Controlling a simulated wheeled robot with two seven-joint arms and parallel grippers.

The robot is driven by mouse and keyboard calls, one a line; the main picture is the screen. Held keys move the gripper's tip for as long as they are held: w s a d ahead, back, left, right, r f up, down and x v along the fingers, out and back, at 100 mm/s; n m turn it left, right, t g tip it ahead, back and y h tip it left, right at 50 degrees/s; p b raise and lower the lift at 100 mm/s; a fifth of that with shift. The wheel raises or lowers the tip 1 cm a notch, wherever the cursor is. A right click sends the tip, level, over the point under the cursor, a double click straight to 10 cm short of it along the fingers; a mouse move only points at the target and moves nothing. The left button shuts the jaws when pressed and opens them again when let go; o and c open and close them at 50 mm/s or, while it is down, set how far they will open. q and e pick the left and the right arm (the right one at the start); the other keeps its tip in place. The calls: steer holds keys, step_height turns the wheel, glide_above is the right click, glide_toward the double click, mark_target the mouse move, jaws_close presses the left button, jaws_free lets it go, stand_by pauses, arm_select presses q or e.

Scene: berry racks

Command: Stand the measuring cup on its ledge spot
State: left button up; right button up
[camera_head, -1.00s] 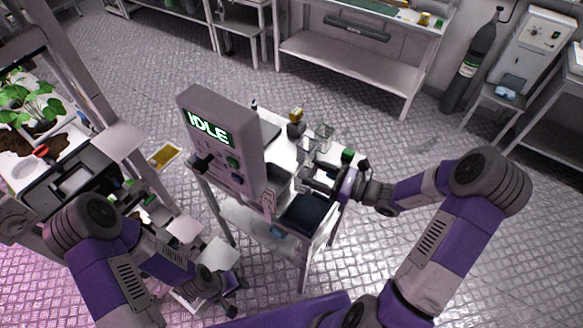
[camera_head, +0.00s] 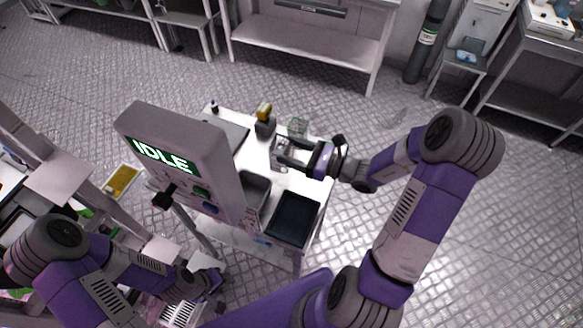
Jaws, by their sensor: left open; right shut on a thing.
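My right gripper (camera_head: 285,151) is over the white table top (camera_head: 283,183), shut on what looks like the clear measuring cup (camera_head: 276,161). The fingers hide part of the cup, and I cannot tell whether its base touches the table. A second clear, box-like vessel (camera_head: 298,126) stands just behind the gripper. My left gripper (camera_head: 216,292) is open, low at the bottom left, away from the table. I cannot make out a marked ledge spot.
A console reading IDLE (camera_head: 185,160) rises at the table's left. A grey bin (camera_head: 256,190) and a dark tray (camera_head: 293,219) sit at the front. Floor (camera_head: 400,110) right of the table is clear.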

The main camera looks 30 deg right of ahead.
step_height(320, 180, down, 7)
steer(key=shift+r+b, duration=0.1)
steer(key=shift+b, duration=0.55)
steer(key=o, duration=1.1)
steer(key=shift+c, duration=0.2)
